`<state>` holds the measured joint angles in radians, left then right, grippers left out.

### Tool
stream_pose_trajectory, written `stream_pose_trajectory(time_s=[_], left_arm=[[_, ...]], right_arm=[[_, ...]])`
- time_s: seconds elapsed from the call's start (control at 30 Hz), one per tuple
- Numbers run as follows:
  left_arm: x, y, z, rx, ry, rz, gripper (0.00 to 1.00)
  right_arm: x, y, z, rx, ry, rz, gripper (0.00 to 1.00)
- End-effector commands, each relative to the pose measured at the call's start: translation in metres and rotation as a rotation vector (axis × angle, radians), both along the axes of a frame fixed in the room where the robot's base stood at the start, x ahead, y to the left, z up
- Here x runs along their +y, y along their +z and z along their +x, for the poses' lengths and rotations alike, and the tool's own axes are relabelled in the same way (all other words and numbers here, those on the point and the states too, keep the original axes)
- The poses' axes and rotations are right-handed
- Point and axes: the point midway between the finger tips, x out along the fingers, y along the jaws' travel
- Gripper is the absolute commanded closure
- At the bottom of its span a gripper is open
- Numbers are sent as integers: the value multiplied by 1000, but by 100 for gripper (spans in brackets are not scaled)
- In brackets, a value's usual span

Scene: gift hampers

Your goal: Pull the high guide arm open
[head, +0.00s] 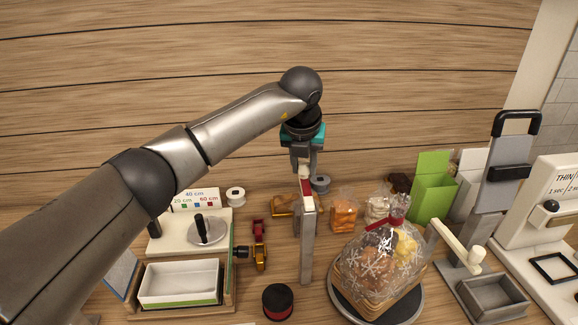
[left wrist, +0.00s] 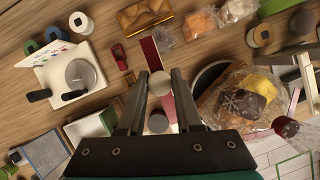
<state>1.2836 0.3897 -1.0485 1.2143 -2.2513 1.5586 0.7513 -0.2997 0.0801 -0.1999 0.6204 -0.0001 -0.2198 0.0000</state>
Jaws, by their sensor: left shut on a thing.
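A grey post (head: 307,245) stands upright on the table, and a short red-and-white arm (head: 306,190) sits at its top; this looks like the high guide arm. In the left wrist view the arm shows as a red bar (left wrist: 151,52) with a pale round knob (left wrist: 157,82) at its near end. My left gripper (head: 303,170) reaches down from above and is shut on the knob, with one finger on each side. The knob is mostly hidden by the gripper in the head view. My right gripper is not in view.
A cellophane-wrapped hamper (head: 378,262) sits on a dark turntable (head: 413,309) right of the post. A cream lever (head: 455,240) stands beyond it. A red-and-black jar (head: 278,301) is in front. A white tray (head: 180,283) and a ribbon board (head: 160,240) are left. Wrapped treats (head: 344,213) lie behind.

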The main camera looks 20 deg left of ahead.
Motion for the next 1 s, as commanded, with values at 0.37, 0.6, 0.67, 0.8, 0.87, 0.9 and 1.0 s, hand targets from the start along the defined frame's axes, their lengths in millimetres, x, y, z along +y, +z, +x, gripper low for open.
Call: stream_pose_trajectory(time_s=[0.37,0.6,0.67,0.8,0.87,0.9,1.0], left_arm=[[-6,1,1,-1,15,2,100],[-6,1,1,-1,13,1,60],[-6,1,1,-1,13,1,53],[-6,0,1,0,13,1,37],[-6,0,1,0,13,1,36],[-6,0,1,0,13,1,36],[-6,0,1,1,13,1,36]], right_arm=[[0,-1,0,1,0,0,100],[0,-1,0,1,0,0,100],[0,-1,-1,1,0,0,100],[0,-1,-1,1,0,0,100],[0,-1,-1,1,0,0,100],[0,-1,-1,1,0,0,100],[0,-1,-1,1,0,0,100]])
